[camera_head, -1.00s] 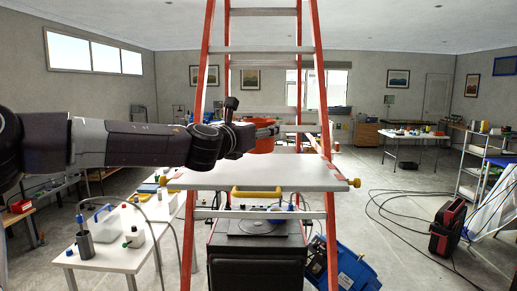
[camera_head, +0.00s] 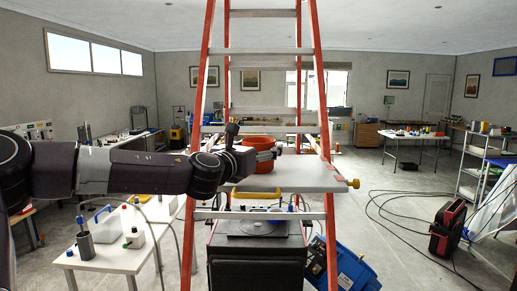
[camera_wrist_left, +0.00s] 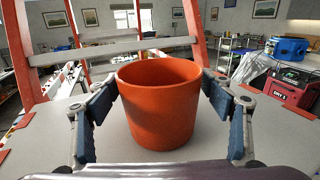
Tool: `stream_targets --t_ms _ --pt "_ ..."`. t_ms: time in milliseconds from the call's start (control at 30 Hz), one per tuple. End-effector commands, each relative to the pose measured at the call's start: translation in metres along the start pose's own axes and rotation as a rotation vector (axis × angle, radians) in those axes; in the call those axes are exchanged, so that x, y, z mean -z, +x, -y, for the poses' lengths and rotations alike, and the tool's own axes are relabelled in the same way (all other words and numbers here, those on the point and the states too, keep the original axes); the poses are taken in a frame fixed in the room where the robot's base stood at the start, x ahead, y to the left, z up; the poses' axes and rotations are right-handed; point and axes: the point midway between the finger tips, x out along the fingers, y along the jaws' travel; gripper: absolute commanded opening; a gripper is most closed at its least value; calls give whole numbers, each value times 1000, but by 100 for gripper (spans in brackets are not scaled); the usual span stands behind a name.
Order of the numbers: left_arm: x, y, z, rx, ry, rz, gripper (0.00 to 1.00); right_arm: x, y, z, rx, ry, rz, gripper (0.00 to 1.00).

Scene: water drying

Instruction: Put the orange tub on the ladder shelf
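The orange tub (camera_head: 259,141) is upright over the pale ladder shelf (camera_head: 320,178), between the ladder's orange rails. Its base looks to be at the shelf surface, but I cannot tell whether it touches. My left gripper (camera_head: 268,157) reaches in from the left and hides part of the tub. In the left wrist view the tub (camera_wrist_left: 160,108) fills the space between the blue-padded fingers (camera_wrist_left: 160,92). The shelf (camera_wrist_left: 45,145) shows around the tub. My right gripper is not in view.
The ladder's orange side rails (camera_head: 322,100) and crossbars (camera_head: 270,51) frame the shelf. A yellow knob (camera_head: 353,183) sticks out at the shelf's right end. The shelf is bare right of the tub. A white table (camera_head: 120,255) with containers stands lower left, and a blue case (camera_head: 352,270) lower right.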

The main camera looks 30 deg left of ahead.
Motion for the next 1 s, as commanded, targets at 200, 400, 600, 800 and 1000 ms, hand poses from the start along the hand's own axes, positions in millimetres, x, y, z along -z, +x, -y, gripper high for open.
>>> stream_targets --t_ms 200,400,600,800,1000 --pt "0 0 0 0 0 -1 79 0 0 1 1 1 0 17" --pt "-5 0 0 0 -1 -1 79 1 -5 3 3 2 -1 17" --pt "-3 -23 0 0 -1 3 79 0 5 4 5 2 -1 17" --pt "-4 -51 0 0 -2 4 79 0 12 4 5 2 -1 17" --pt "-4 -78 0 1 -1 4 79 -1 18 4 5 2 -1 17"
